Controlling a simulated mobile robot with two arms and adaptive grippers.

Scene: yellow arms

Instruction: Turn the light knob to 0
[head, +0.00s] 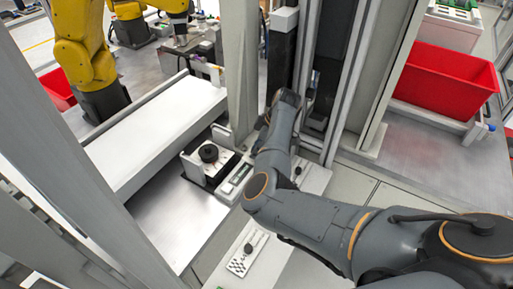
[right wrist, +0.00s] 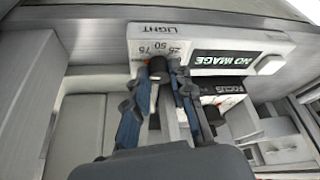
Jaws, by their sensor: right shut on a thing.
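The light knob (right wrist: 157,66) is a small dark knob with an orange-brown tint. It sits on a white panel (right wrist: 150,35) printed LIGHT with 25, 50 and 75, upside down in the right wrist view. My right gripper (right wrist: 158,72) is shut on the knob, one blue-and-black finger on each side. The fingers hide much of the knob, and I cannot read which number it points to. In the head view my grey right arm reaches in from the right and hides the gripper's contact with the panel. My left gripper is not in view.
Right of the knob are a NO IMAGE screen (right wrist: 235,58) and a FOCUS label (right wrist: 229,88). In the head view a white device with a black round top (head: 208,153) stands left of my arm. A red bin (head: 443,80) is at right; a yellow arm (head: 82,50) is at upper left.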

